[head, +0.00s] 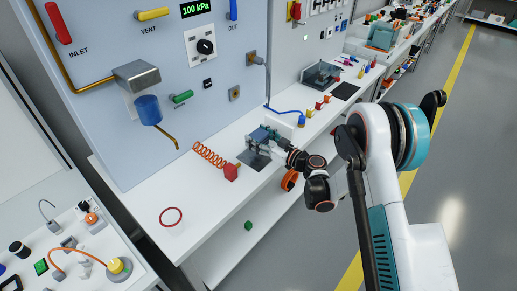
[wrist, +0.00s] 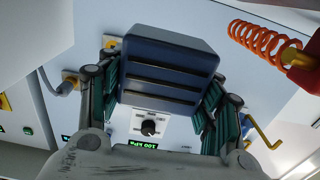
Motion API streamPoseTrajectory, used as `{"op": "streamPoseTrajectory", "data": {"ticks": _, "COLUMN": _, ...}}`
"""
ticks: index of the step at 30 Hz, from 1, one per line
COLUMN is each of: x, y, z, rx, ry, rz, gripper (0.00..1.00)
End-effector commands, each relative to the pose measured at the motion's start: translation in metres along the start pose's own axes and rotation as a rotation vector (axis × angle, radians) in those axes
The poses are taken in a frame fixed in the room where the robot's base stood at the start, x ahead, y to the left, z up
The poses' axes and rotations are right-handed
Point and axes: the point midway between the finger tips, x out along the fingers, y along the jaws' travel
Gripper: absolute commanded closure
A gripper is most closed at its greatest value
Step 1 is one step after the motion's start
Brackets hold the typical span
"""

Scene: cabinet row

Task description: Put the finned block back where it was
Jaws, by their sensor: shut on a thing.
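The finned block (wrist: 168,70) is dark blue with dark slots across its face. In the wrist view it sits between the two green-padded fingers of my gripper (wrist: 163,92), which is shut on it. In the head view the finned block (head: 259,134) is small and bluish, held by my gripper (head: 270,139) over the white bench. A dark grey plate (head: 253,160) lies on the bench just below and in front of it. I cannot tell whether the block touches anything under it.
A red ring (head: 171,216) lies on the front bench. Small coloured blocks (head: 318,105) and a blue cable (head: 288,112) lie behind. The grey-blue panel (head: 203,102) rises at the back.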

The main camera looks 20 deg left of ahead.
Motion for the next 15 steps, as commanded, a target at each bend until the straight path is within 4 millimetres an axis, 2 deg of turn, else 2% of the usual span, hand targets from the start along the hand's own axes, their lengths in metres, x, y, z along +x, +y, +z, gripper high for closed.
{"op": "streamPoseTrajectory", "data": {"ticks": 5, "x": 0.000, "y": 0.000, "z": 0.013, "rx": 0.000, "ry": 0.000, "rz": 0.000, "gripper": 0.75}}
{"op": "streamPoseTrajectory", "data": {"ticks": 10, "x": 0.000, "y": 0.000, "z": 0.038, "rx": 0.000, "ry": 0.000, "rz": 0.000, "gripper": 0.75}}
{"op": "streamPoseTrajectory", "data": {"ticks": 15, "x": 0.000, "y": 0.000, "z": 0.040, "rx": 0.000, "ry": 0.000, "rz": 0.000, "gripper": 0.75}}
